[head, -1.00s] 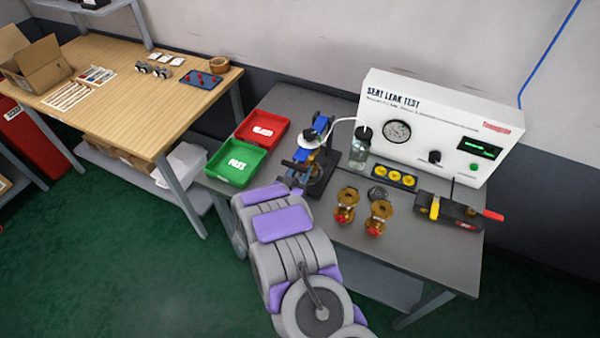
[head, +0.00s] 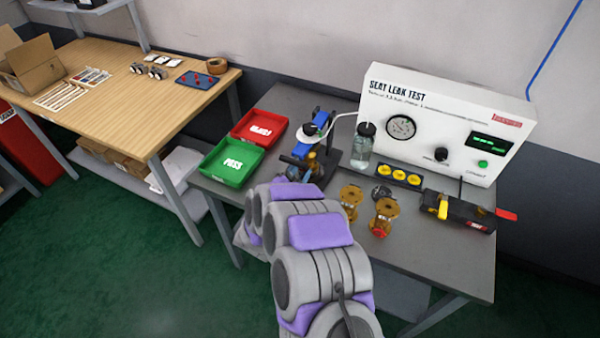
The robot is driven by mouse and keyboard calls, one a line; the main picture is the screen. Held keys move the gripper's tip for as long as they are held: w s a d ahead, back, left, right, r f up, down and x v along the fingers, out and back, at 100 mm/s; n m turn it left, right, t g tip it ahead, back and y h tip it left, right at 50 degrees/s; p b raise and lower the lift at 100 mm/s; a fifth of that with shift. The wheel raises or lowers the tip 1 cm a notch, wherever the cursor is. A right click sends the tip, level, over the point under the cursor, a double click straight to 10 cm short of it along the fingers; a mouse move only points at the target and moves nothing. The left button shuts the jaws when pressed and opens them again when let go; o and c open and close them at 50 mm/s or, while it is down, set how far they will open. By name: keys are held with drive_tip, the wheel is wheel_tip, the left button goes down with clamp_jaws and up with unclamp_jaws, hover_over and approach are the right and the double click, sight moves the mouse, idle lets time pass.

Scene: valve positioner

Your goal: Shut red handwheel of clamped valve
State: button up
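The clamped valve (head: 313,161) shows as a small patch of brass in the blue and black clamp fixture (head: 325,143) on the grey bench. Its red handwheel cannot be made out; my arm and gripper cover that side. My gripper (head: 297,166) is a small dark shape at the near left side of the fixture, at the valve. My own arm hides much of it. Whether its fingers are open or shut, or touch the handwheel, cannot be told.
A green tray (head: 232,163) and a red tray (head: 260,129) lie left of the fixture. A bottle (head: 362,147) and the white leak tester (head: 445,125) stand behind. Two loose brass valves (head: 383,215) (head: 350,199) and a black tool with a red handle (head: 458,210) lie to the right.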

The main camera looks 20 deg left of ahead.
drive_tip(key=m, duration=0.4)
drive_tip(key=shift+s+f, duration=0.1)
drive_tip(key=shift+f, duration=0.25)
drive_tip(key=shift+d+f+m, duration=0.1)
drive_tip(key=shift+m, duration=1.4)
drive_tip(key=o, duration=0.8)
drive_tip(key=shift+o, duration=1.2)
